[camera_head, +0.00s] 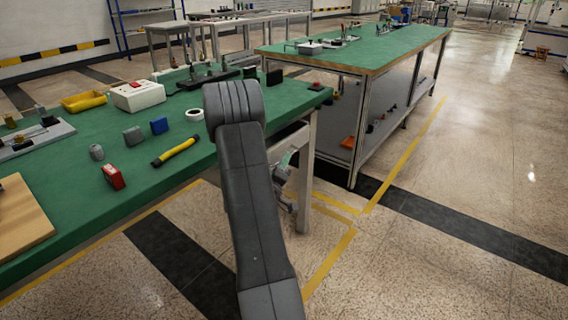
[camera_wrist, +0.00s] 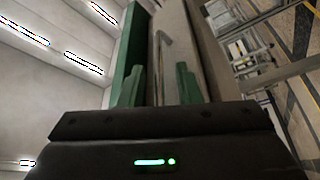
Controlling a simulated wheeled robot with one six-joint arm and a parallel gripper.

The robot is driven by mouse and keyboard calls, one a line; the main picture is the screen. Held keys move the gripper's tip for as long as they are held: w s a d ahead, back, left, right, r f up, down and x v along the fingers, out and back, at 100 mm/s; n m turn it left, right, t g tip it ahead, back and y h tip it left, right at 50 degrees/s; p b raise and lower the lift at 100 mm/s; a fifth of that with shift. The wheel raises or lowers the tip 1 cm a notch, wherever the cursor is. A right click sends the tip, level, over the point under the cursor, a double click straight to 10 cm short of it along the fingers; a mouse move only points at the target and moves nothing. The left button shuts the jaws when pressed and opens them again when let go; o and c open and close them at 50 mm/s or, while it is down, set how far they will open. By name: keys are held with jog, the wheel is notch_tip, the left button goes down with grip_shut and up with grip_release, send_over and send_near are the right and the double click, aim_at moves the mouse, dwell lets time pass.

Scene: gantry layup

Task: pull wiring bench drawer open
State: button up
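The wiring bench (camera_head: 80,185) has a green top and fills the left of the head view. Its drawer front (camera_wrist: 187,45) is a beige panel in the wrist view, beside the green bench edge (camera_wrist: 130,45). A thin metal handle (camera_wrist: 161,55) runs along the panel. My gripper (camera_wrist: 159,88) has two green fingertips held apart, with the handle appearing between them; I cannot tell whether either touches it. In the head view my gripper (camera_head: 286,185) is low beside the bench end, mostly hidden behind my arm. The drawer's opening state is unclear.
A white box with a red button (camera_head: 138,95), a yellow tray (camera_head: 83,101), a yellow-black tool (camera_head: 175,152) and small parts lie on the bench. A second green-topped bench (camera_head: 370,50) stands behind. The marked floor at right is clear.

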jog(key=shift+w+d+r, duration=0.15)
jog(key=shift+w, duration=0.3)
grip_shut()
